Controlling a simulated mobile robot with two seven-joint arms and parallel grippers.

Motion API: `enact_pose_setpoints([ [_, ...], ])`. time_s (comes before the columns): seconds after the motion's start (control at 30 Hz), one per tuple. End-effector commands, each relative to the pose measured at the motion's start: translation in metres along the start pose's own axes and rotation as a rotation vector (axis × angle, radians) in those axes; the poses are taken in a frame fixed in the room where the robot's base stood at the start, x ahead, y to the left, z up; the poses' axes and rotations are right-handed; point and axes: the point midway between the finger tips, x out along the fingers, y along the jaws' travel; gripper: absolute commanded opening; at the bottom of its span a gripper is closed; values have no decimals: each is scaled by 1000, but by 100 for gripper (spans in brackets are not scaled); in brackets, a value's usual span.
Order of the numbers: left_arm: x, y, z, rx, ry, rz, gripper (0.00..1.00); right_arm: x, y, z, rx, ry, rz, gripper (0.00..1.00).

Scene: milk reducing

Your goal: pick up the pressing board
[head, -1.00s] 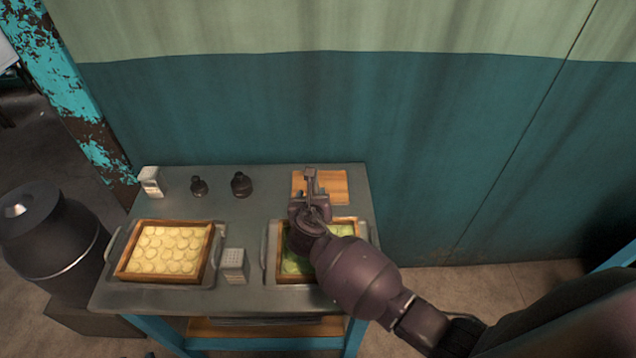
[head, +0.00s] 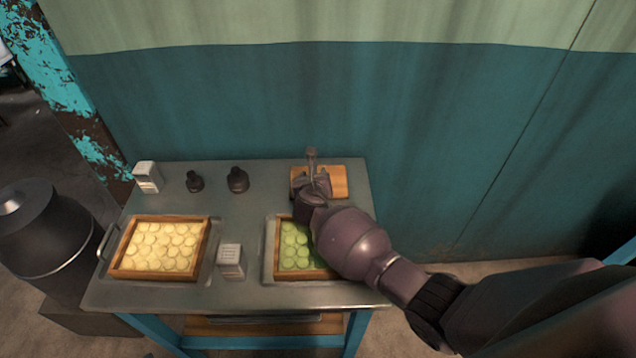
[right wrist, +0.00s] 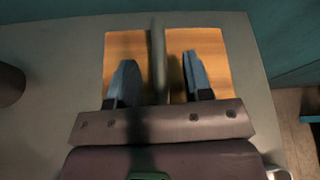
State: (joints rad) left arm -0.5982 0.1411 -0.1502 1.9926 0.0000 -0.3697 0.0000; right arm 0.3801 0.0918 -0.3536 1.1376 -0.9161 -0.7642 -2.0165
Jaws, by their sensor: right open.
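The pressing board (head: 338,183) is a flat wooden square with an upright handle (head: 311,160). It lies at the back right of the grey table. My right gripper (head: 313,180) is over the board. In the right wrist view the board (right wrist: 218,50) lies below the open fingers (right wrist: 158,80), one on each side of the handle (right wrist: 157,50). A gap shows between the handle and each finger. My gripper hides part of the board in the head view. My left gripper is not in view.
A wooden tray of pale round pieces (head: 116,262) stands at the left of the table (head: 150,298). A tray of green round pieces (head: 279,262) is at the right, partly behind my arm. Two dark knobs (head: 238,180) (head: 195,182) and two graters (head: 231,262) (head: 147,177) stand between and behind.

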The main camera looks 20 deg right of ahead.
Motion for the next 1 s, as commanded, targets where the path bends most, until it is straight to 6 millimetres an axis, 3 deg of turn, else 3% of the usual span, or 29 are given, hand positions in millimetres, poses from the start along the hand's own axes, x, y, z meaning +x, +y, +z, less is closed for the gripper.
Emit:
enact_pose_setpoints([
  [0.13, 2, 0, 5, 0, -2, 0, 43, 12, 1, -1, 1, 0, 1, 46],
  [0.4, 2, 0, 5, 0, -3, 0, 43, 13, 0, 1, 2, 0, 1, 46],
  [0.7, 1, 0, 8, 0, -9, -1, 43, 13, 0, 0, 1, 0, 1, 1],
  [1.0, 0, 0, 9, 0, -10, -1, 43, 13, 0, 1, 1, -1, 1, 0],
])
